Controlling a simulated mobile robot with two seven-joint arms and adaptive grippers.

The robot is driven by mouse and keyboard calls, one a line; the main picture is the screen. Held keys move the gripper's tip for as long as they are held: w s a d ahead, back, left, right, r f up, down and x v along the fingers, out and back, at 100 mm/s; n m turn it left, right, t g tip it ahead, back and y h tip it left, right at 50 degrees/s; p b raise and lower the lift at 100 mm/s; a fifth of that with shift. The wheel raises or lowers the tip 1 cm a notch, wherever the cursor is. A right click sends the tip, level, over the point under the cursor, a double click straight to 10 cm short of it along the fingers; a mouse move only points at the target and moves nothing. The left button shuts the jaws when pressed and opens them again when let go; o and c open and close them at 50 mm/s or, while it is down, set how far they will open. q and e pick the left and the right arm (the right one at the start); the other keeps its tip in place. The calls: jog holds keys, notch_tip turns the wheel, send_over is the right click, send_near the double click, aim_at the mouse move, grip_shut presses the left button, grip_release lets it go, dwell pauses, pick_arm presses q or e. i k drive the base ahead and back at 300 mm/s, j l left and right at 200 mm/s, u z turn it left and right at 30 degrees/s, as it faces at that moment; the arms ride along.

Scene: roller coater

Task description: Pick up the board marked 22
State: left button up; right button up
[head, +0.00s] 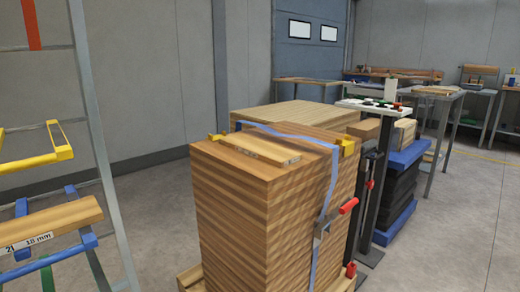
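No board that I can clearly read as 22 is in view. A wooden board (58,219) rests on blue arms of the rack at the left edge; its label reads 18 mm, and the number before it looks like 21 but is partly unclear. Another light board (247,147) lies on top of the tall strapped wood stack (232,205) in the middle; the small mark on its end is too small to read. Neither of my grippers is in view.
The grey rack (94,120) with yellow arms (38,157) stands at the left. A blue strap (330,190) and a red-handled clamp (348,207) are on the stack. Behind are a lower wood stack (290,113) and blue-and-black stack (398,185). Floor (450,230) at right is clear.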

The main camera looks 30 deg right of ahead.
aim_at(278, 157)
jog(key=k+l, duration=0.1)
jog(key=l, duration=1)
jog(key=k+l, duration=0.15)
jog(key=l, duration=0.4)
jog(key=k+l, duration=0.1)
jog(key=l, duration=0.45)
